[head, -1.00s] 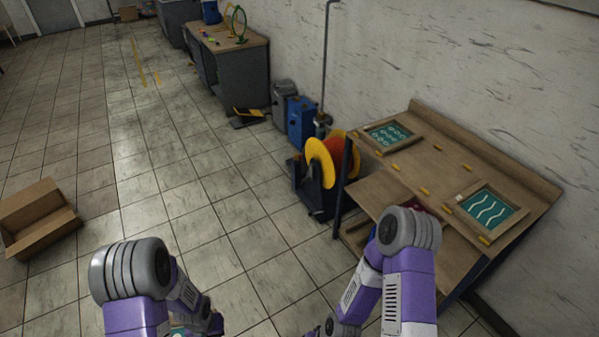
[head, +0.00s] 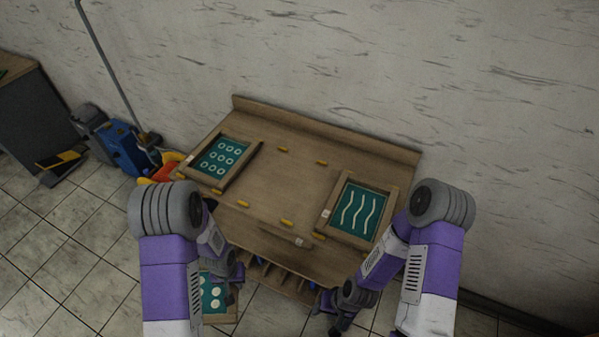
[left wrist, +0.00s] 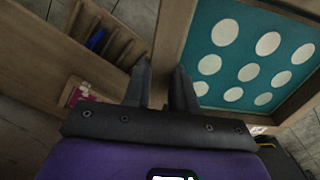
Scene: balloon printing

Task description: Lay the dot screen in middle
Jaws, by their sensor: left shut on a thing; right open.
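The dot screen, a wooden frame (left wrist: 170,40) around a teal sheet with white dots (left wrist: 238,68), fills the right of the left wrist view. My left gripper (left wrist: 163,80) is shut on its frame edge. In the head view the dot screen (head: 216,299) shows low, in front of the bench's left front, partly hidden by my left arm. My left gripper (head: 236,277) is there too, below the bench top. The bench's middle place (head: 275,190) is bare, between yellow pegs (head: 286,223). My right gripper (head: 338,328) is open and empty, low in front of the bench.
A ring-pattern screen (head: 219,158) lies at the bench's left and a wavy-line screen (head: 358,211) at its right. A raised back board (head: 325,128) edges the bench. Shelf slots (head: 275,277) lie under its front. A blue machine (head: 127,148) stands left of it.

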